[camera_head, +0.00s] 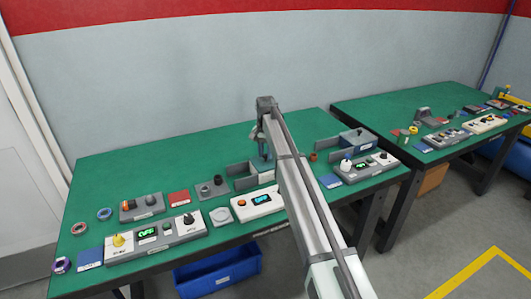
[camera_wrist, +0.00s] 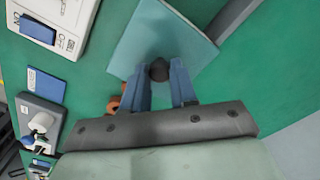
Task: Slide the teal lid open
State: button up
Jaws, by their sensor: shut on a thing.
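The teal lid (camera_wrist: 150,35) is a flat square plate in the upper middle of the wrist view, with a dark round knob (camera_wrist: 159,70) near its lower edge. My gripper (camera_wrist: 160,78) is shut on this knob, one blue finger on each side. In the head view my gripper (camera_head: 263,150) is low over the left table, by a grey open-sided box (camera_head: 242,170). My arm hides much of that spot, and I cannot make out the lid there.
An orange part (camera_wrist: 114,105) lies close to my left finger. A blue card (camera_wrist: 45,84) and a grey panel with a white knob (camera_wrist: 42,120) lie farther left. Green table (camera_wrist: 225,85) is bare right of the fingers.

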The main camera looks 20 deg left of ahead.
grip_shut()
jog(key=s+a, duration=0.7)
dwell(0.3)
jog(key=o, duration=0.6)
grip_release()
jog(key=shift+w, duration=0.1)
notch_tip(320, 180, up, 14)
jog(key=shift+d+f, duration=0.1)
jog(key=shift+f, duration=0.05)
dwell(0.3)
